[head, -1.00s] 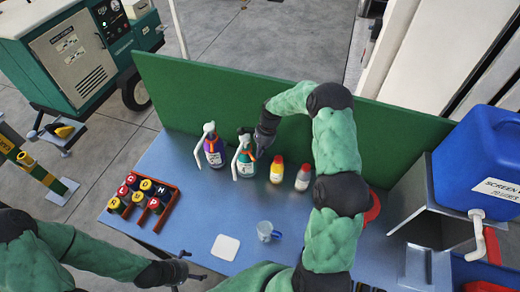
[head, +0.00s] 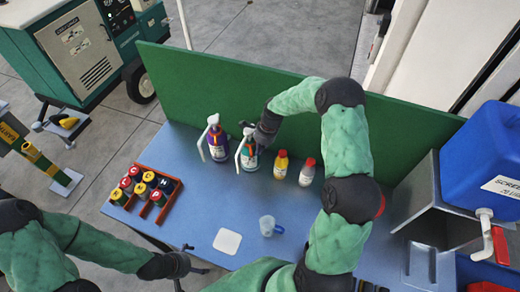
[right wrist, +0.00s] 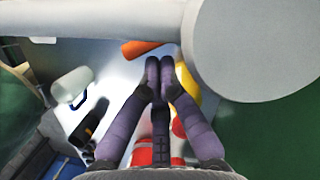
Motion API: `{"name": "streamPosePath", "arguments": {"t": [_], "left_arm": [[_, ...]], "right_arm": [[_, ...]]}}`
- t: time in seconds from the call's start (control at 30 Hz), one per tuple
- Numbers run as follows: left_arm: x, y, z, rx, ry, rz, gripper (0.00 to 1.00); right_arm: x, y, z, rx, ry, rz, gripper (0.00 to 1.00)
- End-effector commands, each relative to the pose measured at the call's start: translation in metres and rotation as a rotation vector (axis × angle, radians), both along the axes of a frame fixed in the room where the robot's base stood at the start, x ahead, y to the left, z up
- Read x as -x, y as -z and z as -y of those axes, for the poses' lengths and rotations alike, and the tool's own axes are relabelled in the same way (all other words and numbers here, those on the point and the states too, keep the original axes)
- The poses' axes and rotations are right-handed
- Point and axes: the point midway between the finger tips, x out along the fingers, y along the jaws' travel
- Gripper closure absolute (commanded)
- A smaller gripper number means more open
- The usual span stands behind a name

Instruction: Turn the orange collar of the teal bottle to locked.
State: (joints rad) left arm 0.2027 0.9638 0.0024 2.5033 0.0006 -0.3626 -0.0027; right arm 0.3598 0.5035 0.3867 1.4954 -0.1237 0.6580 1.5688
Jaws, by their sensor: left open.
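The teal bottle (head: 250,160) with a white spray head stands upright on the blue bench, second from left in the head view. My right gripper (head: 263,138) is at its neck from the right and mostly hides the orange collar there. In the right wrist view the right gripper's fingertips (right wrist: 159,75) are together, with nothing clearly between them. An orange piece (right wrist: 140,48) lies just left of the tips; I cannot tell whether they touch it or whether it is the collar. My left gripper (head: 196,260) is open and empty above the bench's front left edge.
A purple bottle (head: 218,145) stands close left of the teal one. A yellow bottle (head: 281,166) and a grey red-capped bottle (head: 307,173) stand to its right. A clear cup (head: 267,226), white pad (head: 227,241) and red rack (head: 165,208) are nearer. A green panel (head: 215,92) stands behind.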

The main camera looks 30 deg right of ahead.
Motion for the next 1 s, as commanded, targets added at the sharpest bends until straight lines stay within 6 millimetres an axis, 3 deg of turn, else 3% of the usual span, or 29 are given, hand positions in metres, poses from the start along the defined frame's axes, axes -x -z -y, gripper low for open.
{"name": "streamPosePath", "arguments": {"t": [0.73, 1.0], "left_arm": [[0.000, 0.004, 0.000, 0.000, 0.000, 0.000, 0.00], [0.000, -0.011, 0.000, 0.000, 0.000, 0.000, 0.00]], "right_arm": [[-0.008, -0.001, 0.015, 0.000, 0.000, -0.001, 1.00], [-0.006, -0.025, 0.023, 0.000, -0.002, 0.001, 1.00]]}}
